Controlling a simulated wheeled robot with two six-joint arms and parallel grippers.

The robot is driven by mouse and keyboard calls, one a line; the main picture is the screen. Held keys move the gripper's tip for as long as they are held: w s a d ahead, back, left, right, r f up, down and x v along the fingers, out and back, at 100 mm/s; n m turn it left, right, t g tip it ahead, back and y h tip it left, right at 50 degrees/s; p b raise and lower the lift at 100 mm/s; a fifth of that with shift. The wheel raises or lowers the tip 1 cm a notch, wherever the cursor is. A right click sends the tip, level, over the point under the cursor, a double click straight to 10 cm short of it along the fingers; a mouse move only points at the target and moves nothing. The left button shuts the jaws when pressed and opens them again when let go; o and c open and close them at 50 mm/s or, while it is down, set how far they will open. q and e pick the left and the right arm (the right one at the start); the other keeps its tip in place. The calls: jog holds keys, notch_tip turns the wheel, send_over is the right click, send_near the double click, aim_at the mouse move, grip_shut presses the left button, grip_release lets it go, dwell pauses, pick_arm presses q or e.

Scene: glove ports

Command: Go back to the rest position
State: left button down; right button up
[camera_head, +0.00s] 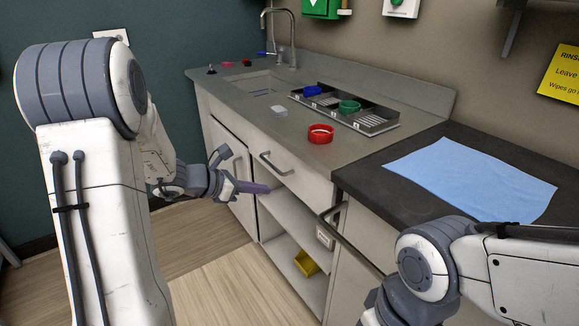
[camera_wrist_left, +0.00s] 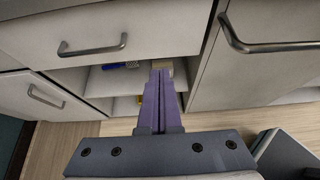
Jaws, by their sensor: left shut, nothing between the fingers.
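My left gripper (camera_head: 262,188) reaches out in front of the open shelf below the counter, clear of the drawer handle above it. In the left wrist view its two purple fingers (camera_wrist_left: 160,75) lie together, shut with nothing between them, pointing toward the open shelf. My right arm comes in at the lower right in the head view, beside the dark countertop. Its gripper is out of the picture.
A grey counter (camera_head: 240,105) holds a sink, a metal tray (camera_head: 378,124), a red ring (camera_head: 320,134) and a green ring (camera_head: 349,106). A blue cloth (camera_head: 470,180) lies on the dark countertop. Drawer handles (camera_wrist_left: 92,47) (camera_wrist_left: 265,45) stick out near my left gripper. A yellow bin (camera_head: 306,263) sits low.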

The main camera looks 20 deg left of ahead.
pick_arm(q)
jog(key=s+d+m+g, duration=0.8)
jog(key=s+d+m, duration=0.65)
jog(key=d, duration=0.45)
jog(key=s+d+m+g+y, duration=0.2)
jog(key=s+m+g+y, duration=0.15)
jog(key=s+m, duration=1)
notch_tip(320, 180, up, 18)
jog(key=s+a+m+t+y+p, duration=0.2)
jog(key=m+p, duration=0.5)
jog(key=p, duration=1.2)
jog(key=shift+s+r+m+y, duration=0.2)
jog(key=shift+r+m+y, duration=0.1)
jog(key=shift+y, duration=0.25)
